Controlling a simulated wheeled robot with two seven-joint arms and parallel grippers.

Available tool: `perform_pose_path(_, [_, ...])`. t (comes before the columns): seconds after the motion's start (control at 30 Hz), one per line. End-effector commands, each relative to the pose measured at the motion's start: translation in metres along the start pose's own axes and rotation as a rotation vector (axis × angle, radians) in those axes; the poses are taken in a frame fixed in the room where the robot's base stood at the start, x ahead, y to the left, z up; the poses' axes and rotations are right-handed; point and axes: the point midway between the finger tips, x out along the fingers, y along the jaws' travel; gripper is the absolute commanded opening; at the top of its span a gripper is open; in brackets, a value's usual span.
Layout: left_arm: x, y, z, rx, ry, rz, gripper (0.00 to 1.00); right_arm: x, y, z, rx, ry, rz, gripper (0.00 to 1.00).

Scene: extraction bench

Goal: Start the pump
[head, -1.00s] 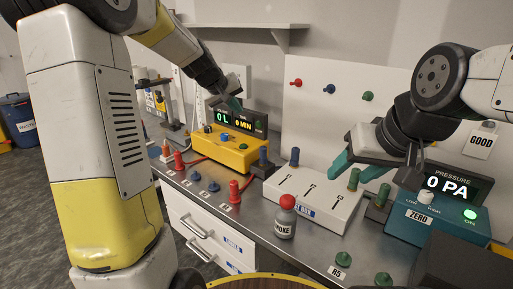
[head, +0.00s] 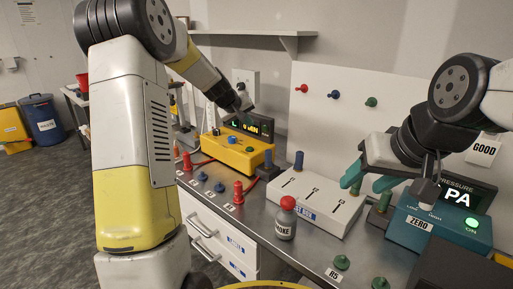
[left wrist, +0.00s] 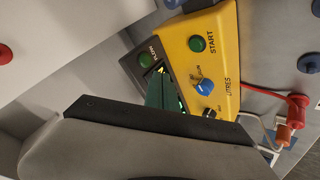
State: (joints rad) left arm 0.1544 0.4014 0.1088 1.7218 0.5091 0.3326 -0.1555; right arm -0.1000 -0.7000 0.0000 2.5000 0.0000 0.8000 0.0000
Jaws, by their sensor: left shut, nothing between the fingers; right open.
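The yellow pump box (head: 238,158) stands on the bench in the head view, its dark display panel (head: 262,126) at its back. In the left wrist view the box (left wrist: 222,70) carries a green button (left wrist: 197,44) beside the word START, a blue knob (left wrist: 203,86) and a black knob (left wrist: 208,113). Another green button (left wrist: 146,60) sits on the dark panel. My left gripper (head: 243,110) is shut and empty, in front of the display and hiding part of it. Its teal fingers (left wrist: 162,92) show beside the box; contact cannot be told. My right gripper (head: 368,182) is open and empty.
A white box (head: 318,200) with slots and a grey bottle with a red cap (head: 286,220) stand to the right. A teal pressure gauge (head: 430,230) is lit at far right. Red and blue plugs (head: 203,177) line the bench front.

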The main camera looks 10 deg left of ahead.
Motion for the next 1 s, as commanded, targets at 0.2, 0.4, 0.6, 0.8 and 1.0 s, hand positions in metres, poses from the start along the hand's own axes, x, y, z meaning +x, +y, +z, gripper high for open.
perform_pose_path(0.2, [0.023, -0.018, 0.017, -0.004, -0.003, -0.002, 0.00, 0.000, 0.000, 0.000, 0.000, 0.000, 0.000, 0.52])
perform_pose_path(0.4, [0.040, -0.030, 0.030, -0.003, -0.003, -0.001, 0.00, 0.000, 0.000, 0.000, 0.000, 0.000, 0.000, 0.52])
perform_pose_path(0.6, [0.048, -0.035, 0.035, -0.001, -0.002, -0.001, 0.00, 0.000, 0.000, 0.000, 0.000, 0.000, 0.000, 0.52])
perform_pose_path(0.8, [0.049, -0.036, 0.036, -0.001, 0.000, -0.001, 0.00, 0.000, 0.000, 0.000, 0.000, 0.000, 0.000, 0.52])
perform_pose_path(1.0, [0.049, -0.036, 0.036, -0.001, 0.000, -0.001, 0.00, 0.000, 0.000, 0.000, 0.000, 0.000, 0.000, 0.52])
